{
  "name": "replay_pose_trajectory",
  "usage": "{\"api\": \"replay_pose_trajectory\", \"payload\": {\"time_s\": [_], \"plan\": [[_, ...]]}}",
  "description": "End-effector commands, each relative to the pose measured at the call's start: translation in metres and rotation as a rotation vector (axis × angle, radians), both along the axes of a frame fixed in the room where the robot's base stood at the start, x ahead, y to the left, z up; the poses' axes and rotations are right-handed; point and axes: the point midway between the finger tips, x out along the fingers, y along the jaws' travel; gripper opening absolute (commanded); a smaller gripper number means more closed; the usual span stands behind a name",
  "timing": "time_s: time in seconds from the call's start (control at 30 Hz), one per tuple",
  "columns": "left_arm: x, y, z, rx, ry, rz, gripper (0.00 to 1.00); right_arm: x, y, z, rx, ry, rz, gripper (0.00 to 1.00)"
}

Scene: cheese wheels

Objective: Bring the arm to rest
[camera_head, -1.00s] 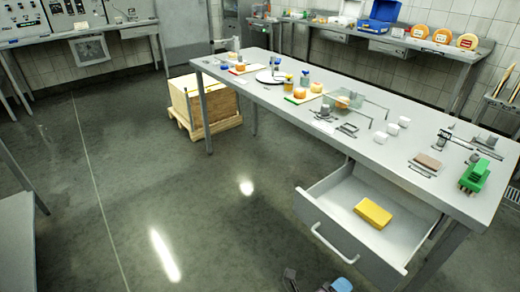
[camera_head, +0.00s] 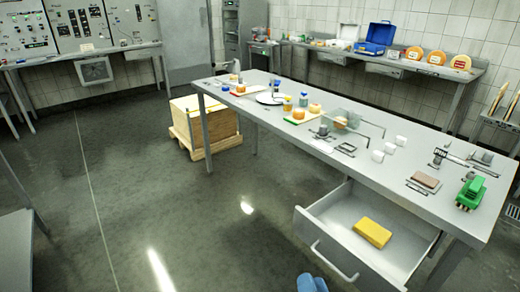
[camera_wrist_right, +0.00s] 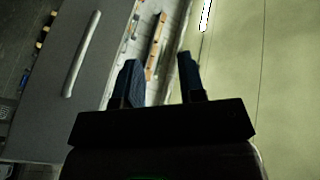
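My right gripper (camera_wrist_right: 159,68) shows in the right wrist view with its two dark fingers apart and nothing between them. In the head view only a blue part, apparently of my right arm or gripper, shows at the bottom edge, in front of the open drawer (camera_head: 325,222). It is apart from the table and drawer. My left arm and gripper are not in the head view.
A long steel table (camera_head: 270,112) carries small cheese items, white blocks (camera_head: 389,148) and a green object (camera_head: 470,193). Its open drawer holds a yellow block (camera_head: 373,232). A wooden crate (camera_head: 203,128) stands on the floor. Open floor lies to the left.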

Motion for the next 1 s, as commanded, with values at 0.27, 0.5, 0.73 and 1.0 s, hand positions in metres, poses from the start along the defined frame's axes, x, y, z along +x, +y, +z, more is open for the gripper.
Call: {"api": "replay_pose_trajectory", "payload": {"time_s": [0.27,0.5,0.73,1.0], "plan": [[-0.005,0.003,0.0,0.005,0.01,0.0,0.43,-0.058,-0.057,-0.052,-0.551,0.281,0.119,0.37],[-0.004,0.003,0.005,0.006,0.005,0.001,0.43,-0.127,-0.135,-0.075,-0.871,0.48,0.092,0.37],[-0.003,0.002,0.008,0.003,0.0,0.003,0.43,-0.167,-0.156,-0.09,-0.894,0.556,0.098,0.37],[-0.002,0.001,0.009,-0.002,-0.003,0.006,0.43,-0.171,-0.156,-0.092,-0.891,0.563,0.1,0.37]]}}
